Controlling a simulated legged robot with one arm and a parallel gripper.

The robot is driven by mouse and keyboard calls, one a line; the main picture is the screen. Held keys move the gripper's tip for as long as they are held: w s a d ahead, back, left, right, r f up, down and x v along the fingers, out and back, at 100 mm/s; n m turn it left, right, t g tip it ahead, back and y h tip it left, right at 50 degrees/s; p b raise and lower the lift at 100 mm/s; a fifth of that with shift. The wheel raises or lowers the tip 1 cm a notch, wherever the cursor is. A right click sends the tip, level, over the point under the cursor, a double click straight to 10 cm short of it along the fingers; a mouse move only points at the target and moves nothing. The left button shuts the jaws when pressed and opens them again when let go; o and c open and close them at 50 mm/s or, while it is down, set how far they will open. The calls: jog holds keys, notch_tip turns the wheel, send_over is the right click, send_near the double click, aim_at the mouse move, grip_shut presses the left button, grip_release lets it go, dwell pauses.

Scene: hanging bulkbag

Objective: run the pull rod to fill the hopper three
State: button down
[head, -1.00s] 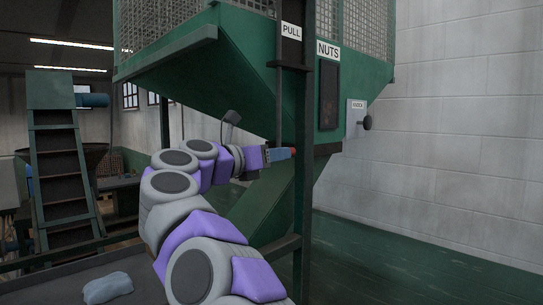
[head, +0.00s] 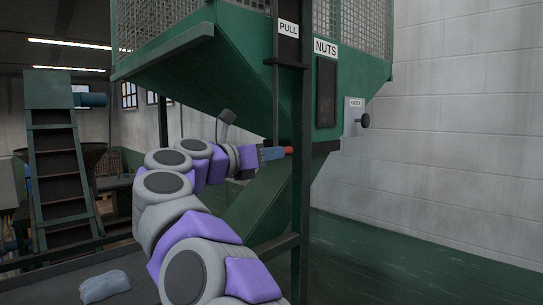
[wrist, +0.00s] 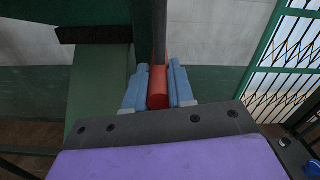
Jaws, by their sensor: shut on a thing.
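The pull rod ends in a red handle (wrist: 158,88), which sits between the blue fingers of my gripper (wrist: 158,90) in the wrist view. My gripper is shut on this handle. In the head view my gripper (head: 272,153) is beside the dark upright post, and the red handle (head: 287,150) shows at its tip. The rod (wrist: 160,35) runs up from the handle in the wrist view.
A dark post (head: 302,210) stands just right of my gripper. A blue-grey cloth-like lump (head: 105,286) lies at lower left. A stepped green frame (head: 58,160) stands at left. The floor at right is clear.

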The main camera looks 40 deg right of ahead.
notch_tip(320, 180, down, 8)
jog(key=b, duration=0.8)
jog(key=shift+w+a, duration=0.1)
jog(key=shift+a, duration=0.05)
jog(key=c, duration=1.4)
grip_release()
jog(key=o, duration=0.4)
jog(key=shift+w+a, duration=0.1)
jog(key=shift+a, duration=0.4)
jog(key=shift+o, duration=0.2)
jog(key=s+a+b, duration=0.1)
jog(key=a, duration=1.6)
jog(key=shift+s, duration=0.25)
